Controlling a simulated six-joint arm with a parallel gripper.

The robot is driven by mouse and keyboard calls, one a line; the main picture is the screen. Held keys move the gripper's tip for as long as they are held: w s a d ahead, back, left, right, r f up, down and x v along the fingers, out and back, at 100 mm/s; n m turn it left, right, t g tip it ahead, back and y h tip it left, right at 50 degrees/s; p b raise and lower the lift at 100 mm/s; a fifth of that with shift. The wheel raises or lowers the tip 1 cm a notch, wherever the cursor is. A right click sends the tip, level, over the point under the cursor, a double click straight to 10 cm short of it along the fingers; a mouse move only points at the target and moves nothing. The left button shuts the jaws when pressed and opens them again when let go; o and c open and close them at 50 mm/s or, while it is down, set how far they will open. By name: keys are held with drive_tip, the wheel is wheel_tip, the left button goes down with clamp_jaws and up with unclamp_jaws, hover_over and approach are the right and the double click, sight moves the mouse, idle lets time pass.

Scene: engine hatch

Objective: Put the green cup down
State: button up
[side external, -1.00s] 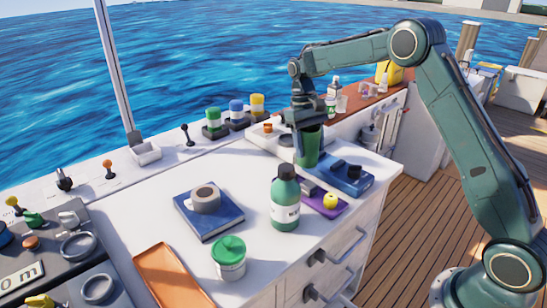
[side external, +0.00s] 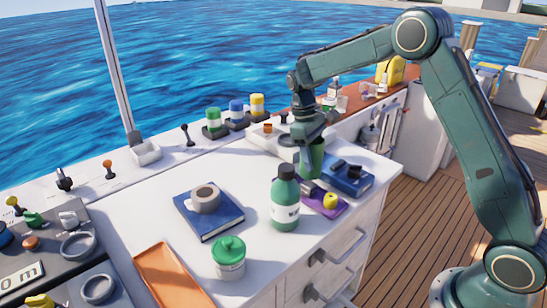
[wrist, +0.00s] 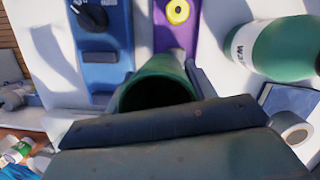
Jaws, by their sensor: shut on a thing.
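The green cup (side external: 316,160) is at the far right part of the white counter (side external: 150,195), behind the green bottle and beside the blue block. My gripper (side external: 308,143) is shut on it from above, tilted a little, with its fingers on the cup's wall. In the wrist view the cup (wrist: 158,84) shows its dark open mouth between the finger pads, and it looks empty. I cannot tell whether its base touches the counter.
A green bottle (side external: 285,203), a purple tray (side external: 324,206) with a yellow ring and a blue block (side external: 348,182) stand close to the cup. A blue book (side external: 209,219) bears a tape roll. The counter's left middle is clear.

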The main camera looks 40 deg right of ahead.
drive_tip(key=w+a+n+t, duration=0.2)
drive_tip(key=w+n, duration=0.9)
drive_tip(key=n, duration=0.2)
drive_tip(key=w+a+n+t+h, duration=0.1)
drive_tip(key=w+a+n+t, duration=0.1)
drive_tip(key=w+n, duration=0.9)
drive_tip(key=shift+w+a+n+t, duration=0.15)
drive_tip(key=shift+w+n+t, duration=0.15)
drive_tip(key=shift+n+t, duration=0.7)
drive_tip(key=shift+n+g, duration=0.3)
drive_tip(key=shift+f, duration=2.45)
drive_tip(key=shift+f, duration=0.15)
drive_tip(key=o, duration=1.2)
